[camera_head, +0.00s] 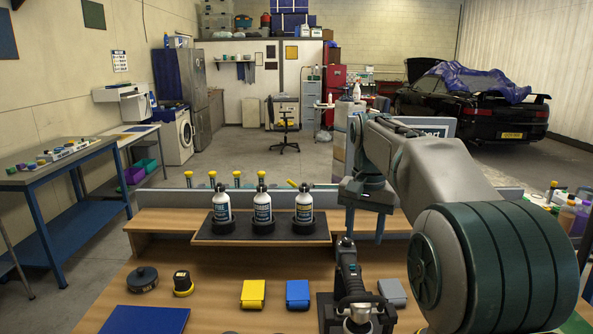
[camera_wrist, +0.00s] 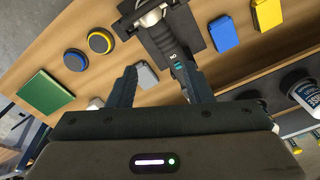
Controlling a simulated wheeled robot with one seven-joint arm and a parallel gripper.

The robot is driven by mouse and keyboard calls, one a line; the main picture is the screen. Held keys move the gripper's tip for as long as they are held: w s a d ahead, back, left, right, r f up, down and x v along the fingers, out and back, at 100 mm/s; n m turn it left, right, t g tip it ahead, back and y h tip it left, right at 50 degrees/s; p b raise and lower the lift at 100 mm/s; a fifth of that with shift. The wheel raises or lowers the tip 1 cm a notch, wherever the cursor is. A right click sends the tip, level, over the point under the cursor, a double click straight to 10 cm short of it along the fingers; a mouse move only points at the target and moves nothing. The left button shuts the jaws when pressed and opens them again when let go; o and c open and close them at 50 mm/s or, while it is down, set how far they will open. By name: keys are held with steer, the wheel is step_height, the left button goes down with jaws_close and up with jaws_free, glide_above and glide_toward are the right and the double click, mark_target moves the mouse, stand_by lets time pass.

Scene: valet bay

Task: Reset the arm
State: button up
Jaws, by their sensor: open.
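My gripper (camera_head: 364,222) hangs pointing down above the back of the wooden workbench (camera_head: 220,271), behind a dark hand-held tool (camera_head: 348,272). In the wrist view my gripper (camera_wrist: 158,84) has its two dark fingers spread apart, with nothing held between them. My arm hides the right part of the bench in the head view.
Three bottles, one here (camera_head: 262,207), stand on a raised dark shelf mat left of my gripper. A blue box (camera_head: 298,294), a yellow box (camera_head: 253,294) and a blue pad (camera_head: 145,320) lie in front. A green pad (camera_wrist: 45,92) shows in the wrist view.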

steer(key=s+f+n+t, duration=0.1)
steer(key=s+f, duration=0.5)
steer(key=s, duration=0.6)
steer(key=s+f+n+t, duration=0.1)
steer(key=s+f+n, duration=0.3)
steer(key=s, duration=0.9)
step_height(320, 180, down, 3)
steer(key=shift+s+d+f+t, duration=0.1)
steer(key=shift+s+d+t, duration=0.1)
steer(key=shift+d+t, duration=0.15)
steer(key=shift+c, duration=0.4)
